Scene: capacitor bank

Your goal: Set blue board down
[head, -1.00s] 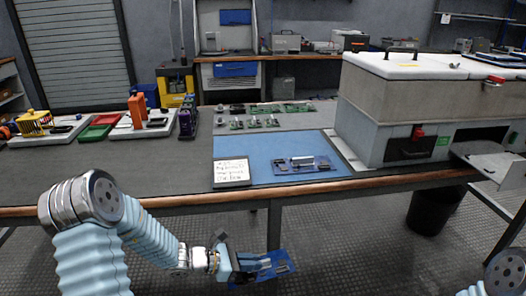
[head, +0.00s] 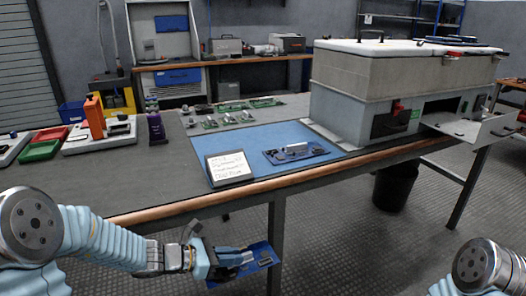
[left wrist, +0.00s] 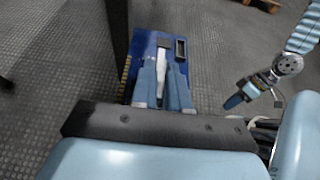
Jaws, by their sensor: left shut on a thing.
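A blue board (head: 262,257) with dark parts on it is held in my left gripper (head: 240,261), in front of the workbench and below its top. In the left wrist view, the left gripper's fingers (left wrist: 163,90) are shut on the blue board (left wrist: 143,48), which extends past the fingertips. Another blue board (head: 295,152) with a silver part lies on the blue mat (head: 245,139) on the bench. My right gripper (left wrist: 236,100) shows small at the right of the left wrist view, apart from the board; its jaw opening is unclear.
A tilted sign (head: 229,169) with handwriting stands at the mat's front left corner. A grey chamber (head: 355,93) with a lowered door flap (head: 480,130) stands on the right. Green boards (head: 228,117) lie behind the mat. The bench's wooden front edge (head: 160,210) lies beyond my left gripper.

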